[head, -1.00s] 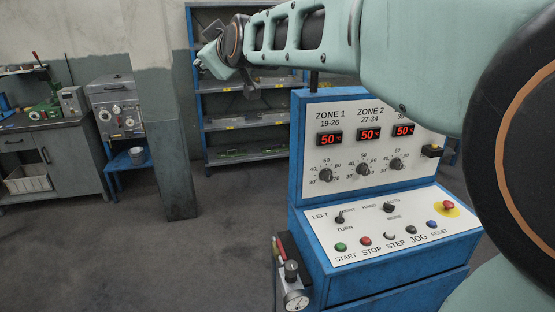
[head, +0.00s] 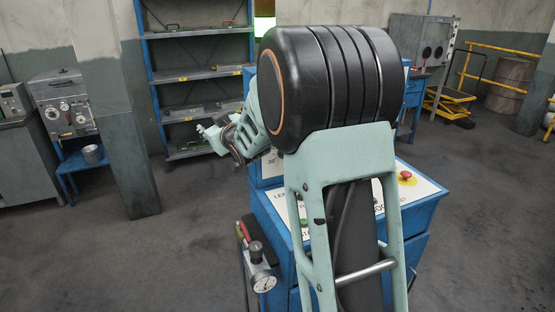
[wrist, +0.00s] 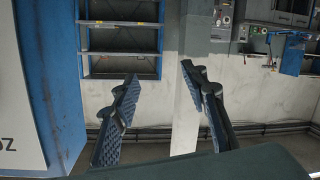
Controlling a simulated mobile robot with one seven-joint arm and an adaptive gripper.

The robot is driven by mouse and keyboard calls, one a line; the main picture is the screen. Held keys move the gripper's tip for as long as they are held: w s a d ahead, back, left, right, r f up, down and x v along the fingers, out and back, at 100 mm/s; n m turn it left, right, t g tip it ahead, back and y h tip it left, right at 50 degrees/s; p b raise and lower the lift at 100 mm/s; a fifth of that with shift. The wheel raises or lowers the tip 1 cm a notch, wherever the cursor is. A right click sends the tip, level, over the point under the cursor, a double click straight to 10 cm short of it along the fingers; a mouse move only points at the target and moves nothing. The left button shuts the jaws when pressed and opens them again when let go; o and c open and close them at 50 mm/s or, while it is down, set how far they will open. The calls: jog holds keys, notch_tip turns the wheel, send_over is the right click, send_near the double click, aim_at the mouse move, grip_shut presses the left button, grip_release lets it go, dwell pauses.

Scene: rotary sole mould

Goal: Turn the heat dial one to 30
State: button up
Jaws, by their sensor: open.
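The blue control console (head: 412,218) stands in the middle of the head view, mostly behind my arm. Its upper panel with the heat dials and displays is covered there, so heat dial one is hidden. In the wrist view a strip of the white panel (wrist: 14,115) shows at the left edge, with part of upside-down lettering. No dial shows there. My gripper (wrist: 159,73) is open and empty, its two dark ridged fingers apart, to the right of the console's blue side. In the head view my gripper (head: 212,134) is left of the console.
A blue shelf rack (head: 200,75) stands behind. A red button (head: 405,176) on a yellow disc is on the console's sloping panel. A pressure gauge (head: 263,282) sticks out at the console's front left. The floor left of the console is free.

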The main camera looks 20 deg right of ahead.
jog(key=s+d+f+m+y+b, duration=0.1)
jog(key=s+d+f+m, duration=0.2)
jog(key=f, duration=0.4)
jog(key=s+d+f+m+b, duration=0.1)
jog(key=s+d+f+m, duration=0.1)
jog(key=d+f, duration=0.4)
jog(key=s+d+m+t+h+b, duration=0.1)
jog(key=s+d+m+t+h, duration=0.15)
jog(key=s+d+m, duration=0.7)
jog(key=w+d+n, duration=0.2)
jog(key=w+d, duration=0.1)
jog(key=w, duration=0.7)
jog(key=shift+w+d+f+p, duration=0.3)
jog(key=shift+d+f, duration=0.05)
grip_shut()
jog(key=shift+f+n+b, duration=0.1)
jog(key=shift+n+b, duration=0.15)
jog(key=shift+b, duration=0.15)
